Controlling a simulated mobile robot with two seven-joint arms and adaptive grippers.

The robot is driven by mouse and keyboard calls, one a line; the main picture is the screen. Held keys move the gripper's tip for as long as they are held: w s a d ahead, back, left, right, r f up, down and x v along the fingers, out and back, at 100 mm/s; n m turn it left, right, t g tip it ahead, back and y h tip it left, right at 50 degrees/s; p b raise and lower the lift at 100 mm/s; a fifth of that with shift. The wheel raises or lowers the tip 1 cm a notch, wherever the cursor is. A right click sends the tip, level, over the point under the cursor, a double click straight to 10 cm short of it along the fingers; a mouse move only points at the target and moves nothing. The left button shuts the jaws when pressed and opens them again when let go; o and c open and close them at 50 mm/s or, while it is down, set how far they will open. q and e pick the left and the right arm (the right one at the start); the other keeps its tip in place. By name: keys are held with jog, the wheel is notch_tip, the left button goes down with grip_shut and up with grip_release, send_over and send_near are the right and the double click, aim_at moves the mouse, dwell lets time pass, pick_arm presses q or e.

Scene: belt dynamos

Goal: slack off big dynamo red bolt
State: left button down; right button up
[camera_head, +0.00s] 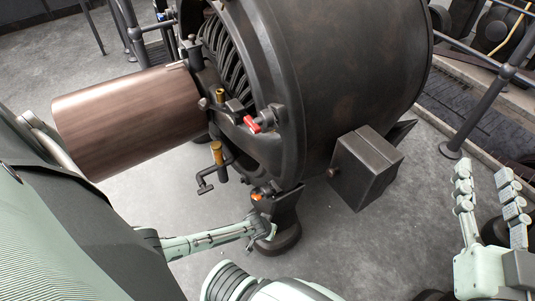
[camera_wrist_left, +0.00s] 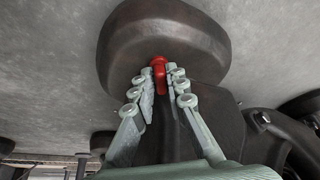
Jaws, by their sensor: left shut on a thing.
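The big dynamo (camera_head: 345,75) is a dark metal drum on a footed stand. A red bolt (camera_wrist_left: 158,74) sits at a dark rounded foot (camera_wrist_left: 150,50) in the left wrist view. My left gripper (camera_wrist_left: 159,76) is shut on the bolt, its pale green fingers on either side of it. In the head view my left gripper (camera_head: 262,228) reaches the dynamo's front foot (camera_head: 283,241); the bolt between its fingers is hidden there. My right gripper (camera_head: 490,200) is open and empty at the right, apart from the dynamo.
A red-tipped lever (camera_head: 252,124), a brass-topped crank (camera_head: 216,155) and a brown cylinder (camera_head: 130,115) project from the dynamo's near side. A dark box (camera_head: 365,167) hangs on its lower right. Railings (camera_head: 480,110) stand at the right. Grey floor between the box and my right gripper is clear.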

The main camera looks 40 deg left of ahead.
pick_arm(q)
jog(key=shift+w, duration=0.1)
dwell(0.6)
jog(key=c, duration=1.4)
grip_release()
jog(key=v, duration=1.2)
jog(key=shift+c, duration=0.4)
